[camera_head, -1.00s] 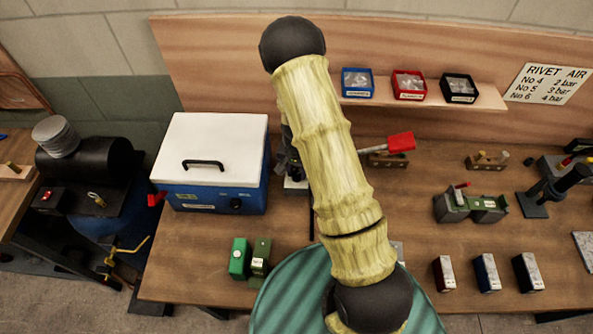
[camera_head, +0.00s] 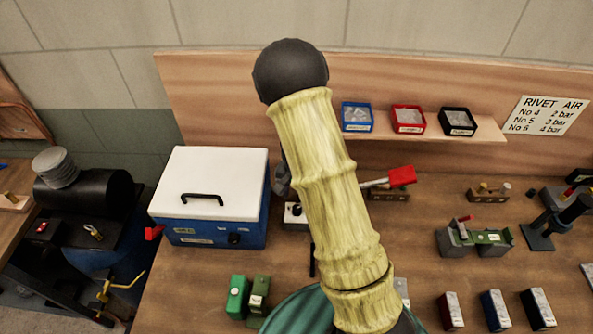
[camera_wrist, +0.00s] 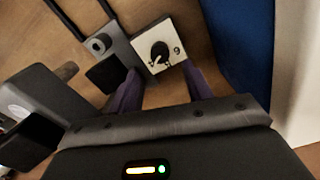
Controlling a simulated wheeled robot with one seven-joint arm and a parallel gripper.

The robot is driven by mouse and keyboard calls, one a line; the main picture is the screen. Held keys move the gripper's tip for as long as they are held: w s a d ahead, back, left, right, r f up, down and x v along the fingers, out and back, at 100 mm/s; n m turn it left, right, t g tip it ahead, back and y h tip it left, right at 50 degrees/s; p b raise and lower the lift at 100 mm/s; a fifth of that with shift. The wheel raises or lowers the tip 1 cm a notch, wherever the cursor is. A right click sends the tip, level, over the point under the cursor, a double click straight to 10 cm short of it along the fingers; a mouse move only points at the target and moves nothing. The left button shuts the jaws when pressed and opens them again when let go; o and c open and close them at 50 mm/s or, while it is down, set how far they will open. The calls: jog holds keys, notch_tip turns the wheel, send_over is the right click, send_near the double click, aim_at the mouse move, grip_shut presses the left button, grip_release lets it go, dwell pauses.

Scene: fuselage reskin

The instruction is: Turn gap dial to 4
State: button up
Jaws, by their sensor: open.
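The gap dial is a black knob (camera_wrist: 160,52) on a small box with a white face (camera_wrist: 170,66), seen at the top middle of the wrist view. A digit that looks like 6 or 9 shows beside the knob; the other marks are too small to read. In the head view the box's white top (camera_head: 296,214) shows partly behind my arm. My gripper (camera_wrist: 163,70) is open, its two purple fingers pointing toward the box, one on each side of it in the picture. I cannot tell whether they touch it. In the head view my arm mostly hides the gripper.
A blue box with a white lid (camera_head: 212,184) stands close to the left of the dial box. A grey device (camera_wrist: 112,62) stands beside the dial box in the wrist view. A red-handled lever (camera_head: 400,177) is to the right. Green blocks (camera_head: 238,296) lie in front.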

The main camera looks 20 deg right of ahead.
notch_tip(320, 180, up, 11)
jog(key=b, duration=0.1)
dwell(0.3)
jog(key=shift+s, duration=0.1)
jog(key=s+r+n+t, duration=0.2)
jog(key=s+n, duration=0.4)
jog(key=s, duration=0.9)
jog(key=shift+a+r+n+t+b, duration=0.15)
jog(key=shift+r+n+t+b, duration=0.2)
jog(key=shift+r, duration=0.5)
